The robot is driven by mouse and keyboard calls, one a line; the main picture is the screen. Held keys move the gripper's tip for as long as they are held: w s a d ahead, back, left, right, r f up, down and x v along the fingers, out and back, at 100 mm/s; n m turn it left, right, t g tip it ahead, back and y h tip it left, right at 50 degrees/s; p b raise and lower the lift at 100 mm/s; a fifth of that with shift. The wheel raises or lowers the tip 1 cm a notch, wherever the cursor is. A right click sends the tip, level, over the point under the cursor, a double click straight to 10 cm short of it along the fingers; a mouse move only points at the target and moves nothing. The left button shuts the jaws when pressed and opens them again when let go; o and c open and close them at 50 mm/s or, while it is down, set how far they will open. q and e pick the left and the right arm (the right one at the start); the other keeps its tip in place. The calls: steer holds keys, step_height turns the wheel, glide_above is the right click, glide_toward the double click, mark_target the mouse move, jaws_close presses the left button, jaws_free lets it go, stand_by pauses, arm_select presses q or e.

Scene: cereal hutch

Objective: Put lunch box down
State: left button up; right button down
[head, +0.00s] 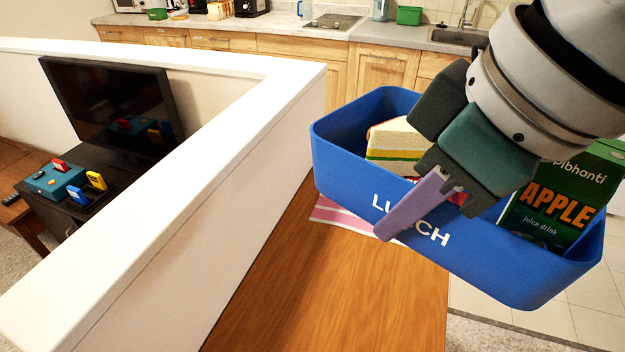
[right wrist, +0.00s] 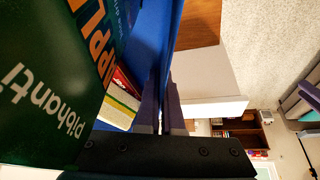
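The blue lunch box (head: 350,165) is tilted, its right end lower, and is held in the air over the wooden table (head: 330,285). It holds a sandwich (head: 398,140) and a green apple juice carton (head: 568,195). My right gripper (head: 425,200) is shut on the box's near long wall, with one purple finger outside across the LUNCH lettering; the other finger is hidden inside. In the right wrist view, the fingers (right wrist: 160,112) pinch the blue wall beside the juice carton (right wrist: 50,90). My left gripper is not in view.
A white-topped half wall (head: 180,225) runs along the table's left side. A pink striped cloth (head: 345,215) lies on the table under the box. The table's front part is bare. A kitchen counter (head: 285,43) stands behind.

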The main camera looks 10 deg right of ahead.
steer(key=f+n+b, duration=0.1)
steer(key=f+b, duration=0.6)
steer(key=f, duration=0.6)
steer(key=w+a+f+n+y+b, duration=0.1)
steer(key=f+n+b, duration=0.1)
steer(key=f+b, duration=0.6)
steer(key=a+f+n+g+b, duration=0.1)
steer(key=f+b, duration=0.6)
steer(key=f, duration=1)
steer(key=shift+w+a+f+b, duration=0.25)
steer(key=shift+w+f+b, duration=0.05)
steer(key=shift+w+b, duration=0.1)
steer(key=shift+f, duration=0.1)
steer(key=c, duration=1.5)
jaws_free()
steer(key=shift+f, duration=0.1)
steer(key=o, duration=0.4)
